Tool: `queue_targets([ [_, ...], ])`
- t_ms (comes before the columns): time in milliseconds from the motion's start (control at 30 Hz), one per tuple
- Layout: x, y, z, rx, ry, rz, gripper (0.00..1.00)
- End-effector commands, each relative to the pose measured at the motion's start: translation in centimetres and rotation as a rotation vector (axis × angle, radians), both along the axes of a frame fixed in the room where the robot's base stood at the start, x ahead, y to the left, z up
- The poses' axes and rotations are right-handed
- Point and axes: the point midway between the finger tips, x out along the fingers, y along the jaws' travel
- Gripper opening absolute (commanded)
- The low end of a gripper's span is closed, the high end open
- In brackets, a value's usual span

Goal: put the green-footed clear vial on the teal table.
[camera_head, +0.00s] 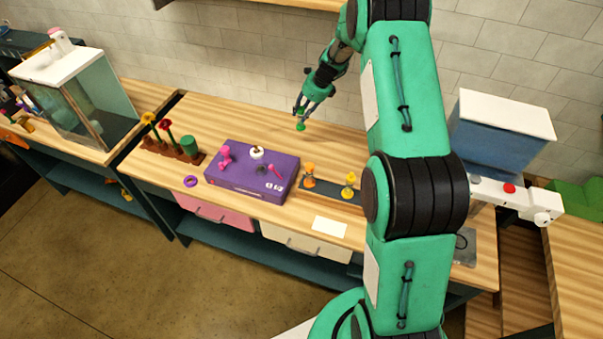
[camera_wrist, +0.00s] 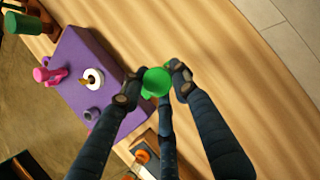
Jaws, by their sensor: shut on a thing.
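My gripper (camera_head: 301,113) hangs above the back part of the wooden worktop, in the middle of the head view. It is shut on the green-footed vial (camera_head: 300,126), whose green foot points down below the fingers. In the wrist view the round green foot (camera_wrist: 156,82) shows between the fingertips of my gripper (camera_wrist: 158,85); the clear body is hidden or too small to make out. The workbench (camera_head: 235,118) below has a pale wooden top and a dark teal lower frame. No table with a plainly teal top shows.
A purple box (camera_head: 231,183) with small pink and white things stands left of my gripper. Orange-footed (camera_head: 309,178) and yellow-footed (camera_head: 348,188) pieces stand on a dark strip. A flower planter (camera_head: 172,150) is at left, a white-topped blue machine (camera_head: 503,130) at right. The worktop's back is clear.

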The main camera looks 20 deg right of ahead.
Motion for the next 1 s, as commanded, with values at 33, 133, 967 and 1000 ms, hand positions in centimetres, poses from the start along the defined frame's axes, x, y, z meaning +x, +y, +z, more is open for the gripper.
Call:
queue_targets([
  [33,0.0,0.0,0.0,0.0,-0.001,0.0,0.0],
  [133,0.0,0.0,-0.5,0.0,0.0,0.0,0.0],
  [967,0.1,0.0,-6.2,0.0,-0.002,0.001,0.0],
  [1000,0.0,0.0,-6.3,0.0,-0.002,0.001,0.0],
])
